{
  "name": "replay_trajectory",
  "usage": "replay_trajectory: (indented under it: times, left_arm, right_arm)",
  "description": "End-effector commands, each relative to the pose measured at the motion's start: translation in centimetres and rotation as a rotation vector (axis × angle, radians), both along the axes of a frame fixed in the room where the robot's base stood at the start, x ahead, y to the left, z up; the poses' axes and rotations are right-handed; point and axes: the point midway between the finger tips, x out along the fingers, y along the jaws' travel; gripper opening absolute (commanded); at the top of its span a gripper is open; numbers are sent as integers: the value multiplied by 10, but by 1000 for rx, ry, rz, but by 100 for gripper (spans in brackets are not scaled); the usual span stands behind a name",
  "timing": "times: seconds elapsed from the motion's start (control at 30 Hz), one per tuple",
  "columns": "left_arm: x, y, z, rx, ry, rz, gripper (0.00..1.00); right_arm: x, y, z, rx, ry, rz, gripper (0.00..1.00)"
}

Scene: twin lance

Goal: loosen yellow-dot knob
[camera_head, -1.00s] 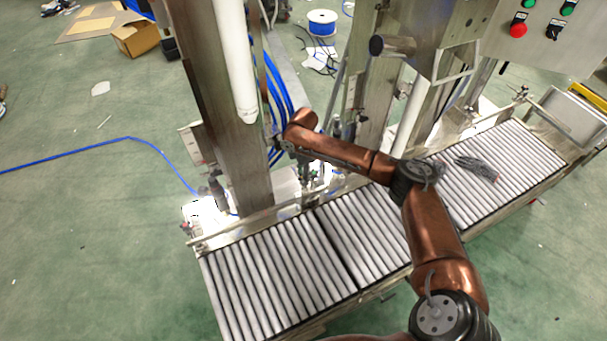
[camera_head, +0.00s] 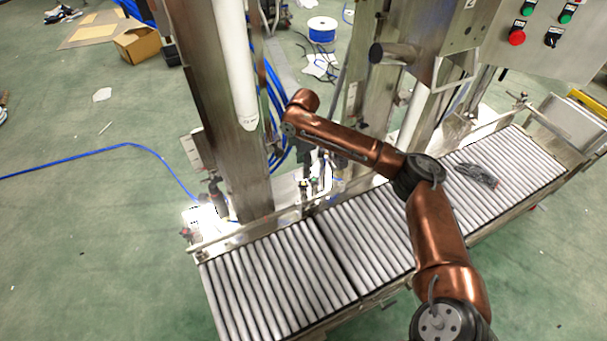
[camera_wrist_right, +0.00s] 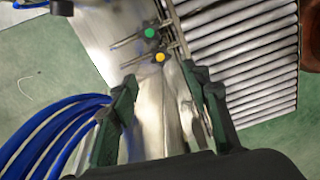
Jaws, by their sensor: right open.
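The yellow-dot knob (camera_wrist_right: 160,57) shows in the right wrist view as a small dark knob with a yellow face, on a thin rod. A green-dot knob (camera_wrist_right: 149,32) sits just above it in the picture on a similar rod. My right gripper (camera_wrist_right: 160,74) is open, its two dark green fingers spread to either side. The yellow-dot knob appears between and just past the fingertips, with no visible contact. In the head view my right gripper (camera_head: 314,180) points down beside the steel column; the knobs are too small to tell apart there. My left gripper is not in view.
A roller conveyor (camera_head: 285,275) runs below the fixture, with a dark grey object (camera_head: 478,175) lying on it. A steel column (camera_head: 222,110) and blue hoses (camera_wrist_right: 60,130) stand close to my right gripper. A control panel (camera_head: 550,40) is at upper right.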

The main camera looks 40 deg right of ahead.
Motion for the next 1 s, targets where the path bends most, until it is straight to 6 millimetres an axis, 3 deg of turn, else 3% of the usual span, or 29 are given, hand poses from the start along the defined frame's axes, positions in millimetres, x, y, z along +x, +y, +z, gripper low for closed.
replay_trajectory:
  times: [0.1,0.27,1.0]
  left_arm:
    - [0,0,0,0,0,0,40]
    - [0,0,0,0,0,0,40]
    - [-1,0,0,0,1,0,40]
  right_arm:
    - [0,0,16,0,0,0,44]
    - [0,1,25,1,1,0,44]
    - [0,0,25,0,1,0,44]
